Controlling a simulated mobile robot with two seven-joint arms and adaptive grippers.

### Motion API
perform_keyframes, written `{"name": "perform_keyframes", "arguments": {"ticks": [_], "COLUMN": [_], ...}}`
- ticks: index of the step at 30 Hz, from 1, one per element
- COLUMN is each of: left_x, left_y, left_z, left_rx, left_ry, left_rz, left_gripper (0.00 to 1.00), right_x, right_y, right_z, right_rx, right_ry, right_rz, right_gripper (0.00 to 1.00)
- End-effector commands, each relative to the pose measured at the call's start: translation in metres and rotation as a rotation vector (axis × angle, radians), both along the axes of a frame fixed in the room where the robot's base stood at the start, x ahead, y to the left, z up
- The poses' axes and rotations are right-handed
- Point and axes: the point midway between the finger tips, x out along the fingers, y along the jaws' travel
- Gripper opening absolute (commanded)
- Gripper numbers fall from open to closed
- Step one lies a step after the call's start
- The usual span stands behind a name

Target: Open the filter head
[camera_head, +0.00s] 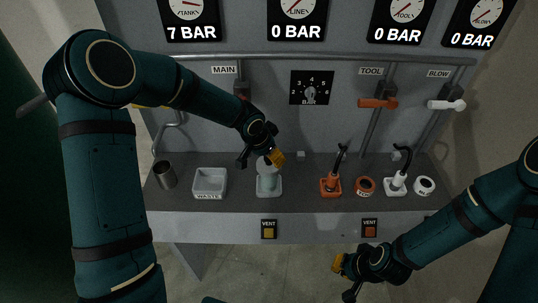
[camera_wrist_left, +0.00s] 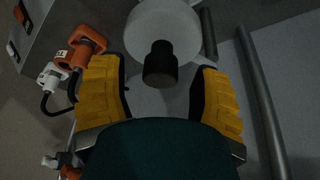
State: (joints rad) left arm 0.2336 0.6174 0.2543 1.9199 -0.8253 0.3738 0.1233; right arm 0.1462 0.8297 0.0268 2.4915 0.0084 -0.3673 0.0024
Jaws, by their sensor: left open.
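A pale filter unit (camera_head: 268,184) stands on the grey bench below the panel, and its top is partly hidden by my left gripper (camera_head: 261,159). In the left wrist view, a round pale part, seemingly the filter head (camera_wrist_left: 160,22), lies just ahead of the fingers. A short dark cylinder (camera_wrist_left: 160,65) sticks out from it toward the camera. My left gripper (camera_wrist_left: 160,85) is open, its yellow fingers on either side of the cylinder with gaps. My right gripper (camera_head: 345,277) is in front of the bench at lower right, fingers apart and empty.
An orange tool holder (camera_head: 330,186), an orange ring (camera_head: 365,186) and a white holder (camera_head: 396,186) stand to the right. Two vent buttons (camera_head: 269,232) (camera_head: 370,231) are on the front edge.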

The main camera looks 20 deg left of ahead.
Motion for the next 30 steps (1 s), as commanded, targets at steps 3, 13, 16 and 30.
{"name": "perform_keyframes", "arguments": {"ticks": [3, 13, 16, 30], "left_x": [0.001, 0.000, 0.000, 0.002], "left_y": [0.000, 0.000, 0.000, -0.003], "left_z": [-0.002, -0.002, -0.002, -0.005], "left_rx": [0.000, 0.000, 0.000, 0.002], "left_ry": [0.000, 0.001, 0.001, 0.000], "left_rz": [0.000, 0.000, 0.000, 0.027], "left_gripper": [0.63, 0.16, 0.00, 0.00], "right_x": [0.000, 0.000, 0.000, 0.000], "right_y": [0.000, 0.000, 0.000, 0.001], "right_z": [0.000, 0.000, 0.000, -0.013], "right_rx": [0.000, 0.000, 0.000, -0.002], "right_ry": [0.000, 0.000, 0.000, 0.000], "right_rz": [0.000, 0.000, 0.000, 0.000], "right_gripper": [0.00, 0.00, 0.00, 0.00]}}
